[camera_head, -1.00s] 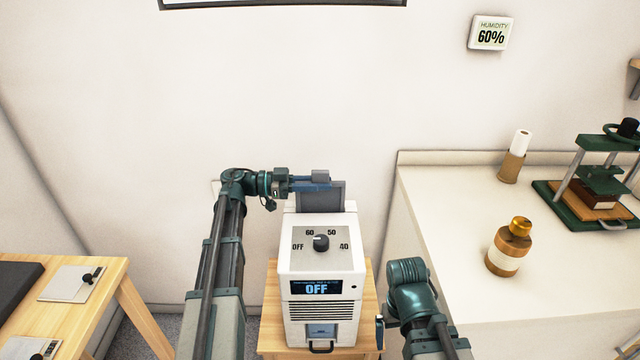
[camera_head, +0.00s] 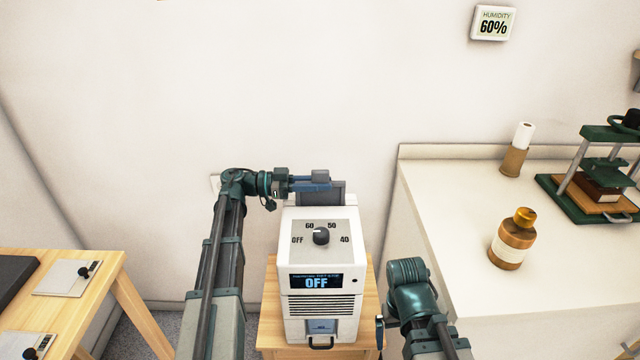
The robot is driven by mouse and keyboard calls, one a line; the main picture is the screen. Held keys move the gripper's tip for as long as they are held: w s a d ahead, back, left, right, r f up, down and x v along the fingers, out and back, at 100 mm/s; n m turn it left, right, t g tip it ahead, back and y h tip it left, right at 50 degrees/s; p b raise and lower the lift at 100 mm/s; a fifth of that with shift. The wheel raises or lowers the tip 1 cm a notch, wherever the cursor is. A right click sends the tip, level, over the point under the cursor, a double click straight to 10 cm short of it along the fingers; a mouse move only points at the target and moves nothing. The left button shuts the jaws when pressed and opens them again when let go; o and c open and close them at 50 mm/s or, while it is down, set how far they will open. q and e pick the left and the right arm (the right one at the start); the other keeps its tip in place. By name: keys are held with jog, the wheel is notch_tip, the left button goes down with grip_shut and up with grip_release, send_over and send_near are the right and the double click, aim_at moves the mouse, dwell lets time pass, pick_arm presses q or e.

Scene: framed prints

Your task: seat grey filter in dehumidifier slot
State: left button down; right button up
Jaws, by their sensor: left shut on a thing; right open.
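The white dehumidifier (camera_head: 317,255) stands upright, with a dial on its sloped top and a display reading OFF. My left gripper (camera_head: 318,182) is shut on the grey filter (camera_head: 336,196), a flat dark panel held upright at the back of the dehumidifier. The filter's lower part is hidden behind the housing, so I cannot tell how far it is in the slot. The slot itself is hidden. My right gripper (camera_head: 380,332) is open, low beside the dehumidifier's right side, and mostly hidden by its arm.
The dehumidifier rests on a small wooden stand (camera_head: 270,330). A white counter (camera_head: 455,220) at right carries an amber bottle (camera_head: 513,240), a paper-topped roll (camera_head: 516,150) and a green press (camera_head: 600,180). A wooden table (camera_head: 75,300) stands at left.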

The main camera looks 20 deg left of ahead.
aim_at(320, 197)
pick_arm(q)
jog(key=shift+f+b, duration=2.2)
jog(key=shift+f, duration=0.05)
jog(key=c, duration=0.7)
grip_release()
jog(key=v, duration=1.3)
jog(key=shift+s+a+r, duration=0.1)
jog(key=shift+a, duration=0.3)
